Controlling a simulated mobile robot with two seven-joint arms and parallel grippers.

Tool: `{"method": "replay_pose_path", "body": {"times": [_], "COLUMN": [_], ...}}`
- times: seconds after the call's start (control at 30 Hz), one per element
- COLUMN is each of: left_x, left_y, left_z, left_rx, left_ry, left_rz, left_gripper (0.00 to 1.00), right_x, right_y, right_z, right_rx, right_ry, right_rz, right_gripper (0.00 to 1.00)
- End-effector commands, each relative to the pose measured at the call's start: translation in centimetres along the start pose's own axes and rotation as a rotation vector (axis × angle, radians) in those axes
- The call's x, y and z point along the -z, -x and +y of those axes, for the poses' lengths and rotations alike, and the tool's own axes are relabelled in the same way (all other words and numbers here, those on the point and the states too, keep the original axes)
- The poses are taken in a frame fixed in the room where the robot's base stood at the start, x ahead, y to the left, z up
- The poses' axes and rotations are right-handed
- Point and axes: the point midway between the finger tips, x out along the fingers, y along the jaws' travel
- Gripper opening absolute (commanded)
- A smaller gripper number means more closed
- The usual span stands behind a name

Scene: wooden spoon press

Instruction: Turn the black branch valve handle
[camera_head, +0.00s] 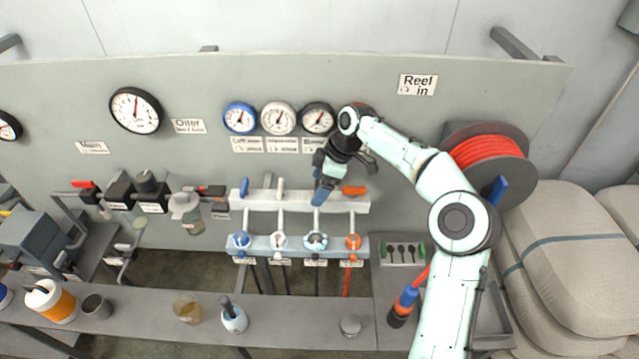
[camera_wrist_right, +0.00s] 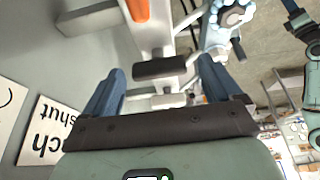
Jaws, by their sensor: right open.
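The black branch valve handle (camera_wrist_right: 160,68) shows in the right wrist view as a short dark bar on a white pipe fitting. It lies between the two blue fingers of my right gripper (camera_wrist_right: 160,82), with a gap on each side. In the head view my right gripper (camera_head: 325,190) is open at the white valve manifold (camera_head: 262,203) and hides the black handle. The blue (camera_head: 244,187), white (camera_head: 280,187) and orange (camera_head: 353,190) handles stand along the same row. Part of my left arm (camera_wrist_right: 311,75) shows at the right edge of the wrist view; its jaw opening is unclear.
Round gauges (camera_head: 279,118) hang above the manifold. A red hose reel (camera_head: 488,160) is at the right. A lower row of colored couplings (camera_head: 316,241) sits below the handles. The bench (camera_head: 280,305) carries cups and bottles.

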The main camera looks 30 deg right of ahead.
Motion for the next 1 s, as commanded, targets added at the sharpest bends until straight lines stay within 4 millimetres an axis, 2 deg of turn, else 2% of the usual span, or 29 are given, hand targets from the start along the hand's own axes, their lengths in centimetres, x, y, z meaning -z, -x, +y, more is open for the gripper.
{"method": "replay_pose_path", "body": {"times": [0.27, 0.43, 0.77, 1.0], "left_x": [0.1, 0.1, -0.2, -1.1], "left_y": [0.0, 0.0, -0.2, -1.1], "left_z": [0.0, 0.0, -0.2, -0.8], "left_rx": [0.0, 0.0, 0.001, 0.005], "left_ry": [0.0, 0.0, 0.001, 0.005], "left_rz": [0.001, 0.001, -0.003, -0.014], "left_gripper": [0.52, 0.52, 0.52, 0.52], "right_x": [0.1, 0.1, 0.1, 0.0], "right_y": [-0.1, -0.1, -0.1, -0.2], "right_z": [0.0, 0.0, 0.0, -0.2], "right_rx": [0.0, 0.0, -0.013, -0.061], "right_ry": [0.001, 0.001, -0.027, -0.141], "right_rz": [0.001, 0.001, 0.0, -0.002], "right_gripper": [0.92, 0.36, 0.35, 0.35]}}
